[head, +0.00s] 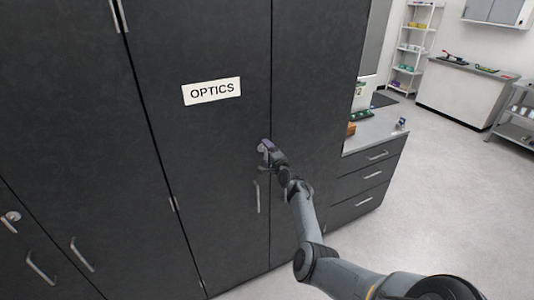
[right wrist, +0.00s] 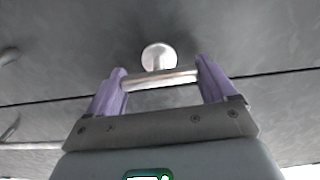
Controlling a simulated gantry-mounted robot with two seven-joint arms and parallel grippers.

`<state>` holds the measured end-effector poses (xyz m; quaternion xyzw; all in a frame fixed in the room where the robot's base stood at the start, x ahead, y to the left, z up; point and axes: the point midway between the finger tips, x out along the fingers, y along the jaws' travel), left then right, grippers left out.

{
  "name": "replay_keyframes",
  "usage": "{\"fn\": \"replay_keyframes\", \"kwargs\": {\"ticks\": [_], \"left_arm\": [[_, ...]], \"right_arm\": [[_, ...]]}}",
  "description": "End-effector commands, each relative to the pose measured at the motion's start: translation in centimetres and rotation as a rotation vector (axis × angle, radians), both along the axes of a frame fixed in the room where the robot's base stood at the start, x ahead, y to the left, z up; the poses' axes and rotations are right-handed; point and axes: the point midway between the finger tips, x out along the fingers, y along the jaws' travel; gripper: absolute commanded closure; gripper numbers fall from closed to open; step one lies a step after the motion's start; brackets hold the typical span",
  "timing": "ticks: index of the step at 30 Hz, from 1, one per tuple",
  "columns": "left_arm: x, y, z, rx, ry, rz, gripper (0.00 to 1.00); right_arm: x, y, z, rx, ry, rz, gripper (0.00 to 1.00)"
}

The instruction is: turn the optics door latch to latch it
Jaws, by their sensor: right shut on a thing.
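The optics door (head: 215,150) is a dark grey cabinet door with a white OPTICS label (head: 212,91). Its latch has a round metal base (right wrist: 158,52) and a metal lever (right wrist: 160,78), near the door's right edge. In the right wrist view the lever lies about parallel to the dark seam beside the door. My right gripper (head: 266,148) is at the latch, with its purple fingers (right wrist: 160,80) shut on the two ends of the lever. In the head view the gripper hides most of the latch. My left gripper is not in view.
A vertical bar handle (head: 258,196) is just below the gripper on the door. Another latch (head: 11,217) and more handles are at the lower left. A drawer unit (head: 368,172) with a grey top adjoins the cabinet on the right. Open floor (head: 455,190) lies beyond.

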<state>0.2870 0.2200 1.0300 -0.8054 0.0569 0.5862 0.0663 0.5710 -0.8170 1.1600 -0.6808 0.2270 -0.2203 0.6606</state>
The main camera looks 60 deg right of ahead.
Motion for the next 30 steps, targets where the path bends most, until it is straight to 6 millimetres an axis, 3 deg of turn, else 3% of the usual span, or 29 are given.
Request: {"fn": "replay_keyframes", "kwargs": {"ticks": [1,2,4,17,30], "left_arm": [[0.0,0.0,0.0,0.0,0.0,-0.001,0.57],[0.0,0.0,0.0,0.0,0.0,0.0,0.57],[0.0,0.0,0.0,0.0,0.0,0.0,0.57],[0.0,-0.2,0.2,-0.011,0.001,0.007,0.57],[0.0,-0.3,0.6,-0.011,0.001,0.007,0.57]], "right_arm": [[0.0,0.0,0.0,0.0,0.001,0.001,0.46],[0.0,0.0,0.0,0.0,0.001,0.001,0.11],[0.0,0.0,0.0,0.0,0.001,0.001,0.0],[-0.5,0.4,0.0,-0.002,0.0,0.0,0.0],[-4.9,3.8,-0.1,-0.002,0.003,0.0,0.0]]}}
